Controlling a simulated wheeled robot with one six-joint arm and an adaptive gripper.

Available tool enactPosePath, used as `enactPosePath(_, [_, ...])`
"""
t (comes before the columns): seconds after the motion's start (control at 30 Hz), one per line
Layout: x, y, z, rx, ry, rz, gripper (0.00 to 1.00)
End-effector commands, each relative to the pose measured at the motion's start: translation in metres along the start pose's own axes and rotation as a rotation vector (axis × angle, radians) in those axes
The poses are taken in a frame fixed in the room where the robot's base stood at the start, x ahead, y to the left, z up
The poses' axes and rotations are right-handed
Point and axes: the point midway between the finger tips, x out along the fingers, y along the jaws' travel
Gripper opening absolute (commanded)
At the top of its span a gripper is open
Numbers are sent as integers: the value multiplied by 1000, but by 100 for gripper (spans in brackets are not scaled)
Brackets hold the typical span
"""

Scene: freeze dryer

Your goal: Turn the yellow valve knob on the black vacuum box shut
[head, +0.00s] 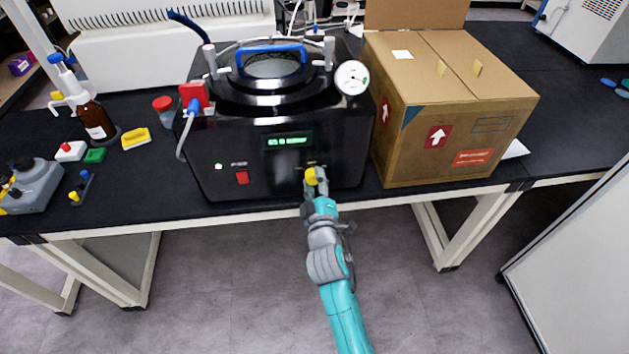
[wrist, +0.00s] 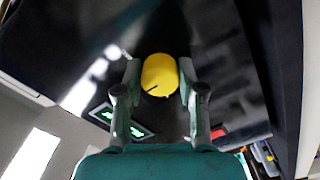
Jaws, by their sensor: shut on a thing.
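The black vacuum box (head: 240,150) stands on the dark bench, with a lit green display (head: 287,141) and a red switch (head: 242,178) on its front. The yellow valve knob (head: 311,176) is low on the right part of that front. In the wrist view the round yellow knob (wrist: 160,75) sits between the two fingers, with a dark line on its face. My gripper (head: 316,182) reaches the knob from the front and is shut on it; in the wrist view the gripper (wrist: 160,85) has one finger on each side. The fingers hide part of the knob in the head view.
A cardboard box (head: 440,140) stands close to the right of the vacuum box. The floor in front of the bench is clear.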

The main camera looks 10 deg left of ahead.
Motion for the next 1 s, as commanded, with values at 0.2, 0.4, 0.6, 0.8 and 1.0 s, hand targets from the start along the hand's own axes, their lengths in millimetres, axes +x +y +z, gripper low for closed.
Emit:
enactPosePath(0.2, [0,-1,0,-17,0,-1,4])
enactPosePath(0.4, [0,-1,0,-17,0,-1,4])
enactPosePath(0.6, [0,-1,0,-17,0,-1,64])
enactPosePath(0.8, [0,0,0,-17,0,-1,64])
enactPosePath(1.0, [-4,-1,0,-17,0,-1,64])
